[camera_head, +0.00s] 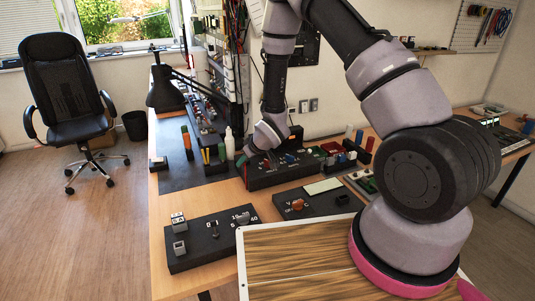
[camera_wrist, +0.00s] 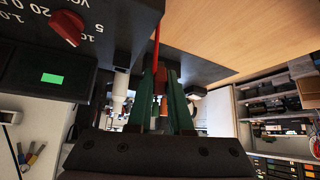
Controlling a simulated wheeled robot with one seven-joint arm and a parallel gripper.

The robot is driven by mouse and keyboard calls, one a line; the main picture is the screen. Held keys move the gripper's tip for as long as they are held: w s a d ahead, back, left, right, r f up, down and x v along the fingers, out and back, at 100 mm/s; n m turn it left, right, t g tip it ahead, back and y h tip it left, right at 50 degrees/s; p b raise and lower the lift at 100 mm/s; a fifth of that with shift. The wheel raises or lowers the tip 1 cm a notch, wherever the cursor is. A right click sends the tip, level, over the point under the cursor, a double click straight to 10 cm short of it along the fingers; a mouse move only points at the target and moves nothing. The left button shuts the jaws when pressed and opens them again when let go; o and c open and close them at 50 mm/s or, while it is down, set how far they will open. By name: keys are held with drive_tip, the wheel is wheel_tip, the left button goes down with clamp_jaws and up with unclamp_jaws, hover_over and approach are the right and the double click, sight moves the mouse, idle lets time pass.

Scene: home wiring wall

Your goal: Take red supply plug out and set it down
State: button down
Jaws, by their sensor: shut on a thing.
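My gripper (camera_wrist: 160,72) shows in the wrist view, its two green fingers closed on a red plug (camera_wrist: 160,78). A thin red lead (camera_wrist: 156,42) runs up from the plug, and an orange-brown part (camera_wrist: 164,105) shows between the fingers. I cannot tell whether the plug's tip is in a socket or clear of it. In the head view my gripper (camera_head: 246,158) is low at the left end of a black panel box (camera_head: 277,177) with white markings. The plug is too small to make out there.
A black meter with a red knob (camera_wrist: 66,27) and green display (camera_wrist: 52,78) is close by in the wrist view. A dark block with small grey parts (camera_head: 212,236) and a wooden board (camera_head: 290,262) lie nearer. Bare table (camera_head: 225,195) shows between.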

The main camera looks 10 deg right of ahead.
drive_tip(key=s+a+f+n+g+y, duration=0.15)
drive_tip(key=s+a, duration=0.25)
drive_tip(key=a, duration=0.4)
drive_tip(key=s+a+f+n+y, duration=0.1)
drive_tip(key=s+a+n+y, duration=0.15)
drive_tip(key=a, duration=0.55)
drive_tip(key=shift+n, duration=0.4)
drive_tip(key=shift+s+f, duration=0.25)
drive_tip(key=shift+f, duration=1.4)
drive_tip(key=shift+s+f, duration=0.2)
drive_tip(key=shift+f, duration=1.45)
drive_tip(key=c, duration=0.8)
unclamp_jaws()
drive_tip(key=shift+o, duration=0.2)
drive_tip(key=shift+r+h, duration=0.1)
drive_tip(key=shift+h, duration=0.2)
drive_tip(key=v, duration=1)
drive_tip(key=shift+s+d+r, duration=0.15)
drive_tip(key=shift+d+r, duration=0.05)
